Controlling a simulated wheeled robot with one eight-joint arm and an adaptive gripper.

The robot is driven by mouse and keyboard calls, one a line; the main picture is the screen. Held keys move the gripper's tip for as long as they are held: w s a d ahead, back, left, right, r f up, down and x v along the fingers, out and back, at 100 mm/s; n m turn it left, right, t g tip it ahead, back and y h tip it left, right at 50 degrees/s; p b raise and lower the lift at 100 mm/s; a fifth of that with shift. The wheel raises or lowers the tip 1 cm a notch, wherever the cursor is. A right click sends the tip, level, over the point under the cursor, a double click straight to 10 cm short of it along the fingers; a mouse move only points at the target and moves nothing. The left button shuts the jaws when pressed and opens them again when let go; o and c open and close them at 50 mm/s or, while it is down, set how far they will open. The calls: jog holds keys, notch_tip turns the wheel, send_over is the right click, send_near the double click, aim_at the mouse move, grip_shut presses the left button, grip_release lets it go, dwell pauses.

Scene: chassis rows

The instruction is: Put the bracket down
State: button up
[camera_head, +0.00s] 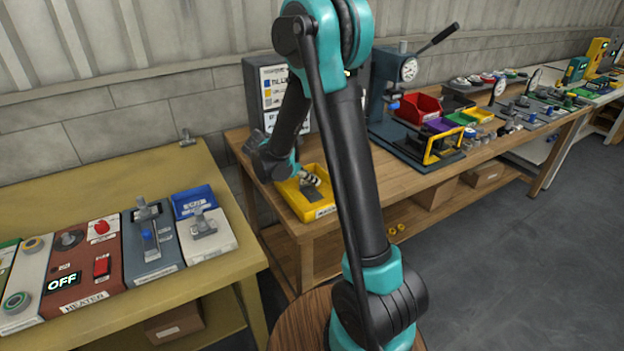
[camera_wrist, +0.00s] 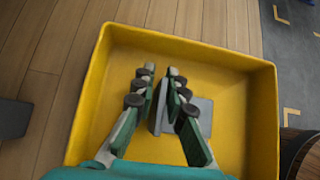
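The bracket (camera_wrist: 201,108) is a grey metal piece with a flat plate and an upright part. In the wrist view it is in the yellow bin, and its upright part stands between my fingers. My gripper (camera_wrist: 161,74) points down into the bin, its fingers drawn close together on that upright part. In the head view my gripper (camera_head: 311,177) is over the yellow bin (camera_head: 309,215), with the grey bracket (camera_head: 313,195) just below the fingertips. The wrist view shows the bin's rim (camera_wrist: 190,38) around both. Whether the plate touches the bin floor is hard to tell.
The bin stands at the near left corner of a wooden bench (camera_head: 245,150). A grey panel (camera_head: 280,90) is behind it and a lever press (camera_head: 395,85) to its right. A yellow table (camera_head: 110,190) with a heater box (camera_head: 83,265) and fixtures is at left.

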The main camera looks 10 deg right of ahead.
jog(key=shift+o, duration=0.8)
jog(key=shift+r, duration=0.15)
jog(key=v, duration=1.2)
